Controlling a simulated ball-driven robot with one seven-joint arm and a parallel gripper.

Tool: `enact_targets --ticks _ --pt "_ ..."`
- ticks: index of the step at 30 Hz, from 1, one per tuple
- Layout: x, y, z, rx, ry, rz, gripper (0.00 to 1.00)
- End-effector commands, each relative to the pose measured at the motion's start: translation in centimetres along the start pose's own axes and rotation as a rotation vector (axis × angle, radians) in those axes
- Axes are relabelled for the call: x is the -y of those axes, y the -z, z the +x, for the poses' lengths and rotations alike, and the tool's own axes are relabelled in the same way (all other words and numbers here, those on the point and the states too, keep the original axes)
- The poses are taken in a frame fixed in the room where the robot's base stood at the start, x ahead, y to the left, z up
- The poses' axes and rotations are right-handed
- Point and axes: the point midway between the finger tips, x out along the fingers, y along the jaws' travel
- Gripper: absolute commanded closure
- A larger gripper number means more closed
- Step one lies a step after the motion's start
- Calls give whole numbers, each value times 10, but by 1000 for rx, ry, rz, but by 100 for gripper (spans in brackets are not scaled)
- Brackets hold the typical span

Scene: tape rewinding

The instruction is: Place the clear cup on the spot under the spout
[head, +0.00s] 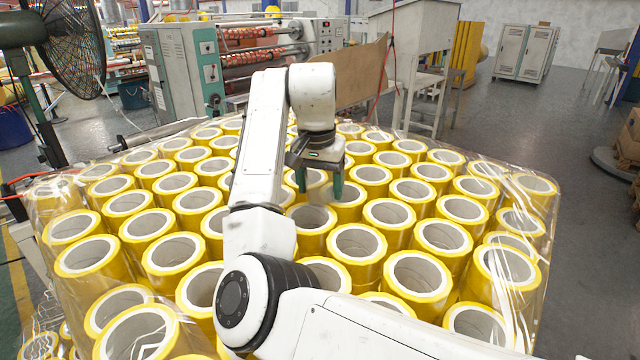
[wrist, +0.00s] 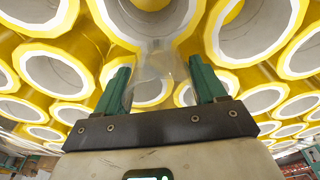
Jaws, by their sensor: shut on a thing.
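My gripper (wrist: 160,82) has its two green fingers apart, with a faint see-through shape between them in the wrist view. This shape looks like the clear cup (wrist: 153,66), and the fingers are shut on it. Its outline is hard to tell against the rolls behind. I see no spout and no marked spot in either view.
Many upright yellow tape rolls (head: 357,242) with white cores stand packed below and around my gripper, partly wrapped in clear film. A rewinding machine (head: 180,62) and a brown sheet (head: 352,72) stand behind. A fan (head: 75,40) is at left.

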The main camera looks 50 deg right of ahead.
Motion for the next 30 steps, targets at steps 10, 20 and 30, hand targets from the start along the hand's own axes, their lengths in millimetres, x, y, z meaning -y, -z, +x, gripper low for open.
enact_targets --ticks 10,20,30 --pt "0 0 2 1 0 0 7" --pt "0 0 0 0 1 0 4" --pt "2 0 -57 0 7 0 4"
